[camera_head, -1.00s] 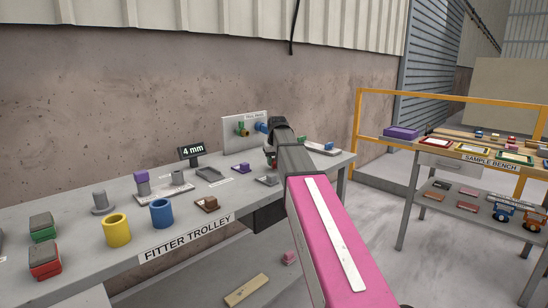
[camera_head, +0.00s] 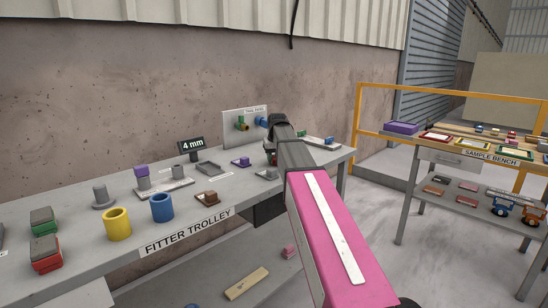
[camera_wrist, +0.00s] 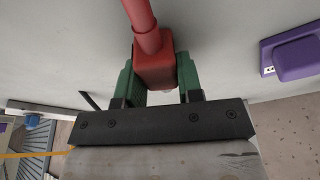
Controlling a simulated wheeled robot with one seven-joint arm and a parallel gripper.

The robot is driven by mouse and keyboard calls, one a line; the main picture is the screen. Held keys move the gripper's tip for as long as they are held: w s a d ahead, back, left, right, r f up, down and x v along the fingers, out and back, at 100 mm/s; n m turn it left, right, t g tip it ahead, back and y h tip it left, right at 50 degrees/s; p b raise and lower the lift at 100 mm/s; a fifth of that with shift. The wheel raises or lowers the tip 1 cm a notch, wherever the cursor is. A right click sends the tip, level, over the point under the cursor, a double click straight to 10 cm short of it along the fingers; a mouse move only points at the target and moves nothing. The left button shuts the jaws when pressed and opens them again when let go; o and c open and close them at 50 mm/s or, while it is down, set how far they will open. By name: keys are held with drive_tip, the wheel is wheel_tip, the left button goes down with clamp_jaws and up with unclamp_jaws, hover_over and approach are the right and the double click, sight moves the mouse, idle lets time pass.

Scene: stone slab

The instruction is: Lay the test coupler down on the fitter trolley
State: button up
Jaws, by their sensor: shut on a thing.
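The test coupler (camera_wrist: 154,62) is a red block with a round red stem, seen in the wrist view. My gripper (camera_wrist: 158,85) is shut on its block between two green fingers. The coupler is over the grey top of the fitter trolley (camera_wrist: 222,60); whether it touches the top I cannot tell. In the head view the fitter trolley (camera_head: 125,264) is a long grey table with a name label. My gripper (camera_head: 270,155) is over its far right part, and my arm mostly hides it and the coupler.
Yellow (camera_head: 118,226) and blue (camera_head: 162,209) cups are nearer.

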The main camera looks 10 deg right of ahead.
drive_tip(key=shift+f, duration=0.1)
drive_tip(key=o, duration=1.1)
drive_tip(key=shift+c, duration=0.2)
